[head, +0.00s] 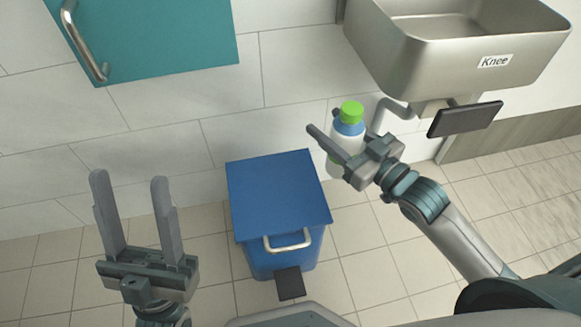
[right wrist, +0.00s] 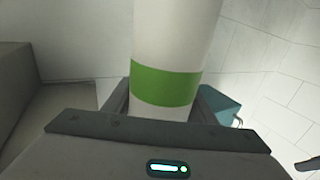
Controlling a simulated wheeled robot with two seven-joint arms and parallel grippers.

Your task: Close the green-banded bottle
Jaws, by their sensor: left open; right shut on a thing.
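The bottle (head: 348,129) is white with a blue shoulder and a bright green cap (head: 351,112) on top. In the right wrist view its white body carries a green band (right wrist: 166,85). My right gripper (head: 322,121) is shut around the bottle's body and holds it roughly upright, beside the wall. The gripper partly hides the body. I cannot tell whether the cap is seated tight. My left gripper (head: 130,180) is open and empty at the lower left, well apart from the bottle.
A blue bin (head: 277,190) with its lid down stands on the tiled floor between my grippers. A steel sink (head: 470,45) with a black knee plate (head: 465,119) is at the upper right. A teal cabinet door (head: 160,40) with a metal handle is at the upper left.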

